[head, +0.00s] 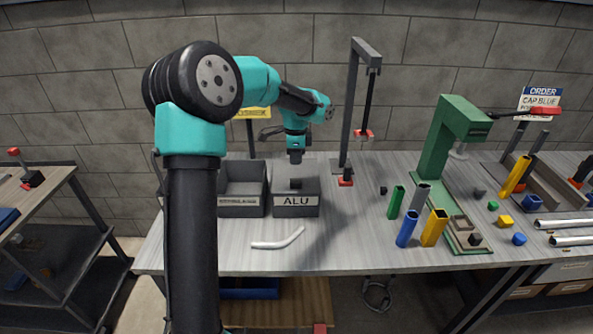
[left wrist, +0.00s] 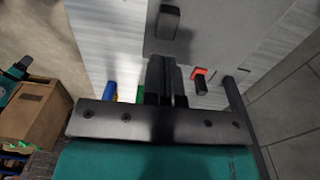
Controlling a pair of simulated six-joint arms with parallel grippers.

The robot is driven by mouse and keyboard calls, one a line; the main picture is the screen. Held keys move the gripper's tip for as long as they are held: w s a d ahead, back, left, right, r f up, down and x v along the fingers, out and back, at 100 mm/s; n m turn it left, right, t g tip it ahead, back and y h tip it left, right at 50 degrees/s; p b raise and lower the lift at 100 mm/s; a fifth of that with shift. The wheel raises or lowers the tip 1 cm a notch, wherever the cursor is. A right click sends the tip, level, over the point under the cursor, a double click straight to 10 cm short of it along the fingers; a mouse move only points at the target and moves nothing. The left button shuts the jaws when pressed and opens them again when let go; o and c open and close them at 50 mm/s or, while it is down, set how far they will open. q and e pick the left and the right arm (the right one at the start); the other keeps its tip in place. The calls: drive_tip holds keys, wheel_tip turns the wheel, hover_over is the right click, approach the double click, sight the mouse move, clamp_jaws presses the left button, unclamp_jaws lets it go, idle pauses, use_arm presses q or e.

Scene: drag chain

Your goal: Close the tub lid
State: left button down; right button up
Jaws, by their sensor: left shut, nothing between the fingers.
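The tub marked ALU (head: 296,201) stands near the back of the table. Its grey lid (head: 309,184) looks flat over the top, with a dark knob (head: 295,183) on it. In the left wrist view the lid (left wrist: 190,45) and the knob (left wrist: 168,20) show ahead of the fingers. My left gripper (head: 295,159) is shut and empty, pointing down above the back of the lid, apart from the knob. Its fingers also show in the left wrist view (left wrist: 164,78). I cannot tell whether they touch the lid. My right gripper is not in view.
An open grey tub (head: 242,190) stands directly left. A dark post with a hanging red-ended part (head: 353,110) rises to the right. Further right are coloured tubes (head: 407,229) and a green press (head: 437,150).

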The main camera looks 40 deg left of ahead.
use_arm(q)
wheel_tip(320, 180, up, 7)
drive_tip(key=shift+f, duration=0.15)
idle(0.4)
